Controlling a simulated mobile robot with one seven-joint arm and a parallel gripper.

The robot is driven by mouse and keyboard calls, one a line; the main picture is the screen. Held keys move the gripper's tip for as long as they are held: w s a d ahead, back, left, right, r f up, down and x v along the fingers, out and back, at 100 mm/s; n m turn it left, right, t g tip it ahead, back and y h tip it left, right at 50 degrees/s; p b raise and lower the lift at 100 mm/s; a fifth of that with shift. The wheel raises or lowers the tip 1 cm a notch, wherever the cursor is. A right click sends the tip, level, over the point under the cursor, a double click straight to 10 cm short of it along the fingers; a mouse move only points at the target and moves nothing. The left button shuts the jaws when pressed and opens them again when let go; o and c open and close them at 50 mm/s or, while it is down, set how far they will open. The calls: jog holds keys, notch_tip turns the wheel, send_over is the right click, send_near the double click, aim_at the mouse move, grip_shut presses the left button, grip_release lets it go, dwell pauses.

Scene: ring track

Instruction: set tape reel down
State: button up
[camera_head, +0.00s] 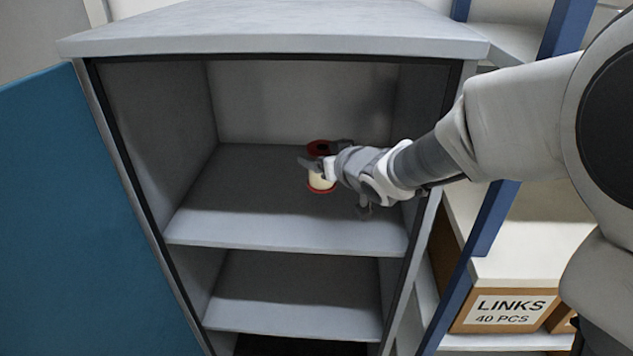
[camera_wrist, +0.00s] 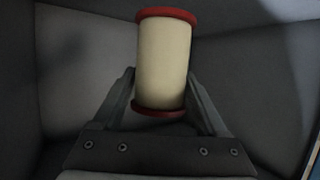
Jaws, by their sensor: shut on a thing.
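The tape reel is a cream spool with red flanges. In the head view, its cream side and lower red rim (camera_head: 320,183) show below my gripper (camera_head: 319,165), with red above it. It looks roughly upright inside the upper compartment of an open cabinet. My gripper is shut on the reel, and a finger hides its middle. In the wrist view, the reel (camera_wrist: 163,62) stands between the two fingers of my gripper (camera_wrist: 161,76), both flanges visible. I cannot tell whether the reel touches the grey shelf (camera_head: 240,215).
The cabinet's blue door (camera_head: 75,215) stands open at left. Its top (camera_head: 270,30) and side walls enclose the compartment. The shelf is bare left of the reel. A lower shelf (camera_head: 290,300) is empty. At right, a blue-posted rack holds a box labelled LINKS (camera_head: 500,310).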

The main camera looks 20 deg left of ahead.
notch_tip(320, 180, down, 9)
jog(key=shift+r+b, duration=0.1)
jog(key=shift+b, duration=1.15)
jog(key=shift+f, duration=0.25)
jog(key=o, duration=1.4)
jog(key=shift+r, duration=0.1)
jog(key=shift+r, duration=0.2)
jog(key=p+v, duration=0.2)
jog(key=v, duration=1)
